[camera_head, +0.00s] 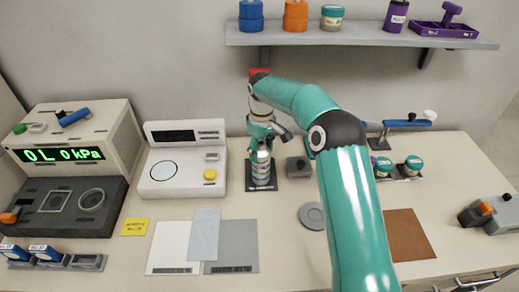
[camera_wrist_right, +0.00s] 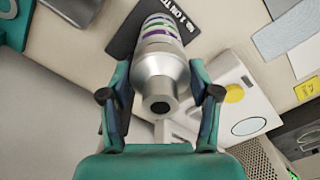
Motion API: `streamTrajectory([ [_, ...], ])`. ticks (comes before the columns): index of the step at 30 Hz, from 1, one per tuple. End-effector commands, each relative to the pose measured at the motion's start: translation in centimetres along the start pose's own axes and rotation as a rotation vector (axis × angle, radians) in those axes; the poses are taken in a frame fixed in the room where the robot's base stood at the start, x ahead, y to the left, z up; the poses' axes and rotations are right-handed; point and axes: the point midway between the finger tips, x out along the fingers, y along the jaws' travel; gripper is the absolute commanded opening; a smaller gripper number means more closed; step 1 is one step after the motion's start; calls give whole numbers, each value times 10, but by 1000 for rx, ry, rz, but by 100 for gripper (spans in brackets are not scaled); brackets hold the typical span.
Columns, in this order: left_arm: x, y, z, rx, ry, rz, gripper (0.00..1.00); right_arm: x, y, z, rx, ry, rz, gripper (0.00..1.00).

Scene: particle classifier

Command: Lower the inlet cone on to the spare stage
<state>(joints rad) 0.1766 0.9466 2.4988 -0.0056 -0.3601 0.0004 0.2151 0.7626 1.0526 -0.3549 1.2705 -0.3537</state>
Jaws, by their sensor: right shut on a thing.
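My right gripper (camera_head: 262,132) comes down over a banded metal stack (camera_head: 261,168) on a dark base plate (camera_head: 262,187). In the right wrist view its two fingers (camera_wrist_right: 158,88) are shut on the grey metal inlet cone (camera_wrist_right: 160,72), one on either side, with the dark round opening facing the camera. The stack, with purple and green bands (camera_wrist_right: 158,27), is directly beyond the cone and in line with it. I cannot tell whether the cone touches the stack, or which ring is the spare stage. My left gripper is not in view.
A white balance-like device (camera_head: 183,160) stands close left of the stack, and a small dark block (camera_head: 298,167) close right. A grey disc (camera_head: 312,216) lies in front. A shelf (camera_head: 360,38) with jars hangs behind. Sheets (camera_head: 180,247) lie at the front left.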

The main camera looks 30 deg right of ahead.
Motion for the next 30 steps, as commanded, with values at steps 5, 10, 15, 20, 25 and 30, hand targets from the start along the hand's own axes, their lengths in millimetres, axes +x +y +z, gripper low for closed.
streamTrajectory([
  [5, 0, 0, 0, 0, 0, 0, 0, 0, 0, 0, 1, 1, 1, 19],
  [10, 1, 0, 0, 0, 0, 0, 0, 0, 1, 0, 1, 2, 1, 19],
  [15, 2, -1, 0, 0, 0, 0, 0, 2, 1, 0, 2, 1, 1, 19],
  [20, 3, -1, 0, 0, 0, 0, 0, 4, 1, 0, 2, 1, 1, 19],
  [25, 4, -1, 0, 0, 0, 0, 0, 6, 1, 0, 2, 2, 1, 19],
  [30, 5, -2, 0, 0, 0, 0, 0, 8, 1, 0, 2, 2, 1, 19],
])
